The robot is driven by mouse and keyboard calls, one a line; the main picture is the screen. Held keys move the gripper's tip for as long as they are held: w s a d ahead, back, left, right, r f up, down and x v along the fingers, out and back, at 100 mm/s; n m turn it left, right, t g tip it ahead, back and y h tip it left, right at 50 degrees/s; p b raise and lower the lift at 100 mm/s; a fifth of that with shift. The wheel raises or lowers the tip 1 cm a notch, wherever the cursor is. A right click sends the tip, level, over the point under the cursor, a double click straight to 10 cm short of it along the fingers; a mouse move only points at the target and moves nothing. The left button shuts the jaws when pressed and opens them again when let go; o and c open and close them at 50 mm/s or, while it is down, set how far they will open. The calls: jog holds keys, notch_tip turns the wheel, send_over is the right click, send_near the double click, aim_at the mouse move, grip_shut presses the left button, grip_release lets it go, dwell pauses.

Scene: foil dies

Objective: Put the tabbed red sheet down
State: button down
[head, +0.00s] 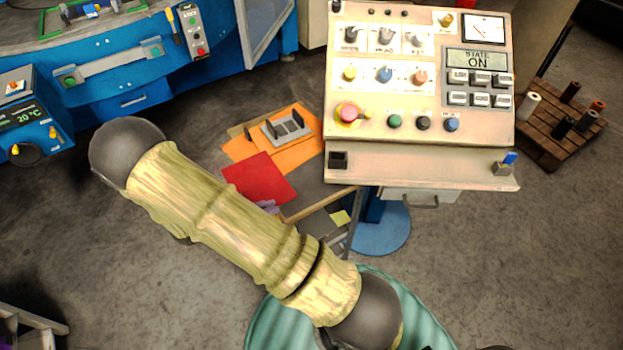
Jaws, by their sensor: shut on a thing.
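The red sheet (258,178) shows in the head view as a flat, tilted square, left of the control console. It overlaps the orange sheets on the low bench; I cannot tell whether it touches them or hangs just above. Its lower left part is hidden behind my yellow-sleeved arm, and I cannot make out its tab. A small purple piece at the sheet's lower edge looks like the tip of my gripper (266,206), shut on the sheet. The rest of my gripper is hidden behind the arm.
Orange sheets (246,147) and a grey slotted holder (286,127) lie on the bench (305,206). The beige control console (420,160) stands close on the right. A blue machine (135,85) fills the upper left. A wooden pallet (543,130) holds rolls at far right.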

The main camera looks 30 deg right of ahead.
notch_tip(320, 180, down, 6)
jog(key=b, duration=0.4)
jog(key=shift+r, duration=0.25)
jog(key=shift+r, duration=0.1)
jog(key=d, duration=0.4)
jog(key=d+p, duration=0.1)
jog(key=d, duration=0.4)
jog(key=d+p, duration=0.1)
jog(key=d, duration=0.3)
jog(key=shift+w+d, duration=0.25)
